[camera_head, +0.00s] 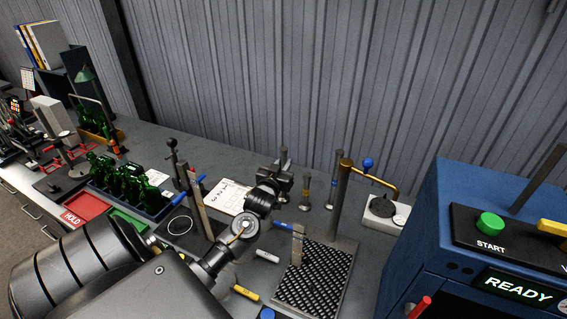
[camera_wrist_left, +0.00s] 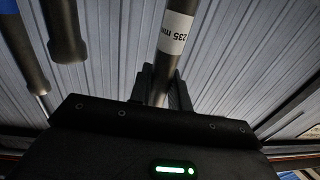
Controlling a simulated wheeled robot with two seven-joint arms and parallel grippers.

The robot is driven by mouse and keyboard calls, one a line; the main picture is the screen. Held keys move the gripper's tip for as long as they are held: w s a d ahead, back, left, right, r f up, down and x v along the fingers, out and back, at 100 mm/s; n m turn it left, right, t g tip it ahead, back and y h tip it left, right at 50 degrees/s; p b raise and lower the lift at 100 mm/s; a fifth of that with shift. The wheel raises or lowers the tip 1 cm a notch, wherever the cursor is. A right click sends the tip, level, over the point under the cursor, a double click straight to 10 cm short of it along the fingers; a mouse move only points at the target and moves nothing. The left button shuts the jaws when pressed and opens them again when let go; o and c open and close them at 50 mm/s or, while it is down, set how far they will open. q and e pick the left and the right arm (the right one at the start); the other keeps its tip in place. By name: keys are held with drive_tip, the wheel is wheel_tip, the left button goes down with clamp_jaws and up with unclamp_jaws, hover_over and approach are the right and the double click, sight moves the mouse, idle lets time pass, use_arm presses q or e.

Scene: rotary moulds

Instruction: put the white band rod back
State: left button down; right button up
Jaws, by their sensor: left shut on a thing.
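The white band rod (camera_wrist_left: 175,32) rises through my left gripper (camera_wrist_left: 160,85) in the left wrist view. It is a grey metal rod with a white label band reading "235 mm". The fingers are shut around it below the band. In the head view my left gripper (camera_head: 274,180) is at the back of the bench near the wall, and only the rod's top (camera_head: 284,154) shows above it. The rod's lower end is hidden, so I cannot tell whether it touches anything. My right gripper is not in view.
Just right stand a rod with a tan band (camera_head: 306,188) and a rod with a blue band (camera_head: 332,191). A tall post (camera_head: 340,200) on a perforated plate (camera_head: 315,280) and a blue READY machine (camera_head: 460,220) are further right. Green bottles (camera_head: 125,180) stand left.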

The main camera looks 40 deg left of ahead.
use_arm(q)
drive_tip(key=shift+f, duration=0.1)
drive_tip(key=c, duration=1.3)
unclamp_jaws()
drive_tip(key=b+v, duration=0.3)
drive_tip(key=v, duration=0.9)
